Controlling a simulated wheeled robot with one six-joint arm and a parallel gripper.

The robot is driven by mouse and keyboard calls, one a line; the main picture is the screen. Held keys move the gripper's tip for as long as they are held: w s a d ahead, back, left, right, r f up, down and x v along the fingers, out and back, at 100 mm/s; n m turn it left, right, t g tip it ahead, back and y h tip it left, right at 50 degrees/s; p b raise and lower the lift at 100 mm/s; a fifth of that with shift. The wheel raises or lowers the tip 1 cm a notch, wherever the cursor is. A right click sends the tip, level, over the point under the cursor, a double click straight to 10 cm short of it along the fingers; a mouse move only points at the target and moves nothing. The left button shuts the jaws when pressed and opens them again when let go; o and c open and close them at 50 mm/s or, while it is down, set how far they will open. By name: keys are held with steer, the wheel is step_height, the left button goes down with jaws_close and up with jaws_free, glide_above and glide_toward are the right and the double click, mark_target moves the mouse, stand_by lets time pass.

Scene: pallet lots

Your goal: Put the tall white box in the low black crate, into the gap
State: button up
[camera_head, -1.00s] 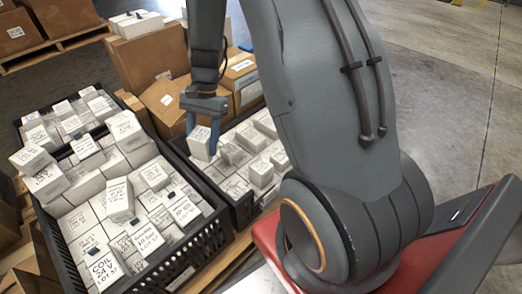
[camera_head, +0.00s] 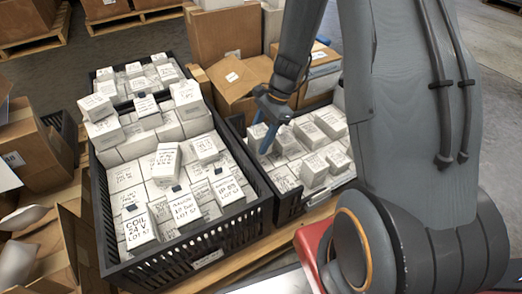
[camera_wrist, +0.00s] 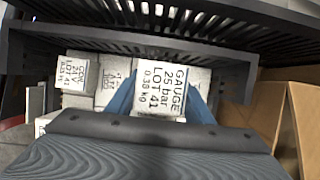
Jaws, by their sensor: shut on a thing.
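My gripper (camera_head: 268,122) is at the left end of the low black crate (camera_head: 291,208), in the right half of the head view. Its blue fingers are shut on a white box (camera_head: 257,132). In the wrist view, the box (camera_wrist: 162,90) is between my gripper's fingers (camera_wrist: 158,100) and its top reads GAUGE 25 bar LOT 41. The low crate holds several other white boxes (camera_head: 315,170). In the wrist view the crate's wall (camera_wrist: 237,85) is close beyond the box. The box's lower end is hidden, so I cannot tell whether it touches anything. The gap is not clearly visible.
A larger black crate (camera_head: 203,249), full of white boxes at uneven heights, stands close on the left. Another filled crate (camera_head: 100,88) is behind it. Cardboard boxes (camera_head: 238,82) stand behind the low crate, and open cartons (camera_head: 37,150) lie at far left.

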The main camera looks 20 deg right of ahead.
steer(key=shift+f+b, duration=1.25)
steer(key=shift+f, duration=1.1)
steer(key=shift+f, duration=0.1)
steer(key=o, duration=1.3)
steer(key=p+v, duration=0.5)
steer(key=v, duration=0.7)
steer(key=shift+a+p, duration=0.1)
steer(key=shift+p, duration=0.25)
